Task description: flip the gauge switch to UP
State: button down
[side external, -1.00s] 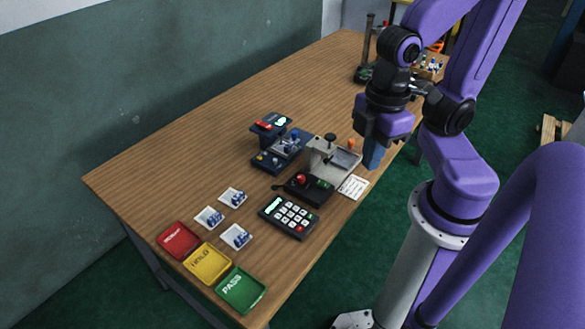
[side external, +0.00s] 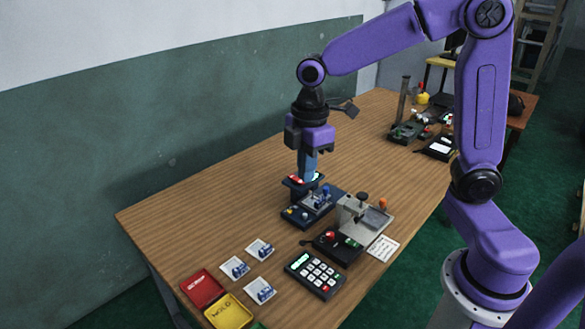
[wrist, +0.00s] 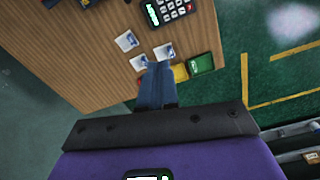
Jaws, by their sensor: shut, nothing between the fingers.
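The gauge (side external: 296,181) is a dark blue unit with a red and a green lit display on its raised head. Its base (side external: 296,216) carries small yellow and blue controls and a metal fixture with blue parts. I cannot make out which control is the switch, or its position. My gripper (side external: 308,178) points down with its blue fingers shut and empty. In the side view its tips overlap the gauge's head; contact cannot be told. In the wrist view the shut fingers (wrist: 158,70) show over the table beside the trays, and dark equipment is cut off at the top left.
A grey press-like fixture (side external: 352,212), a black box with red and green buttons (side external: 338,247) and a keypad (side external: 314,275) stand to the right. Several packets (side external: 260,249) and coloured trays (side external: 203,289) lie in front. The table's left part is clear.

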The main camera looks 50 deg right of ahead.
jog(key=w+d+f+n, duration=0.1)
jog(key=w+d, duration=0.3)
jog(key=w, duration=0.3)
jog(key=w+d+f, duration=0.1)
jog(key=w+d, duration=0.2)
jog(key=w, duration=0.3)
jog(key=n, duration=0.2)
send_over(292, 176)
jog(key=f, duration=0.2)
jog(key=shift+s+d+r, duration=0.1)
jog(key=shift+d+r, duration=0.05)
notch_tip(292, 176, down, 14)
jog(key=shift+f, duration=0.1)
jog(key=shift+w, duration=0.2)
jog(key=shift+f, duration=0.2)
jog(key=shift+s+r, duration=0.1)
